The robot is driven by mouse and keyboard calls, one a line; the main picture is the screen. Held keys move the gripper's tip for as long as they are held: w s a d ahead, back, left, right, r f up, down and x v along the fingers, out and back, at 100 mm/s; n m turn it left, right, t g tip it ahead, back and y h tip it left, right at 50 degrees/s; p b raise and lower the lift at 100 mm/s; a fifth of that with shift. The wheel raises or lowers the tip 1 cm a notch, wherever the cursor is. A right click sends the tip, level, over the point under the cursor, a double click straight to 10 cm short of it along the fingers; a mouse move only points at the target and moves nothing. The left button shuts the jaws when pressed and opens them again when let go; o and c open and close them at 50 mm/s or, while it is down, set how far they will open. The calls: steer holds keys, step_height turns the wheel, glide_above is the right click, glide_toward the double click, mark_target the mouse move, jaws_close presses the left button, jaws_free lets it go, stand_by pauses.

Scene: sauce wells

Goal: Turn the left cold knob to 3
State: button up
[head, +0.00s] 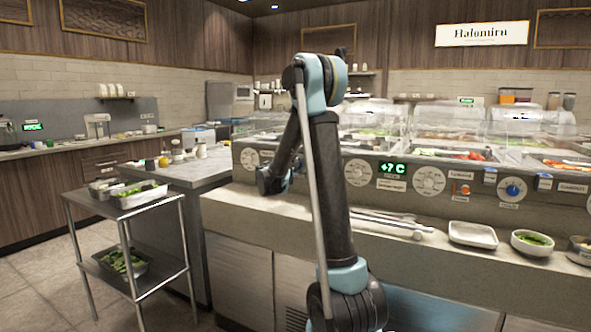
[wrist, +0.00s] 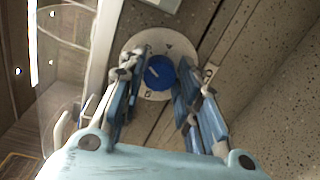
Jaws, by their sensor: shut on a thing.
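In the wrist view a blue round knob (wrist: 161,75) sits on a white dial plate (wrist: 152,42) on a speckled panel. The knob carries a short pale mark left of its middle. A few dark marks show on the plate, too small to read surely. My gripper (wrist: 157,72) has its blue-grey fingers on both sides of the knob, shut on it. In the head view my gripper is hidden behind my arm, near the left part of the counter panel. Another blue knob (head: 513,190) on a white dial shows at the panel's right.
White dials (head: 358,173) (head: 429,181) and a green +7 C display (head: 393,168) are on the panel. Tongs (head: 395,221), a white tray (head: 473,235) and a bowl of greens (head: 532,242) rest on the ledge. A metal cart (head: 125,214) stands at left.

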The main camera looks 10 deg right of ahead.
steer(key=shift+s+f+m, duration=0.1)
steer(key=shift+f+m, duration=0.05)
steer(key=shift+m, duration=1.65)
steer(key=o, duration=1.1)
steer(key=shift+c, duration=0.2)
steer(key=v, duration=1.1)
steer(key=shift+s+a, duration=0.25)
steer(key=shift+s, duration=0.05)
steer(key=shift+f, duration=0.1)
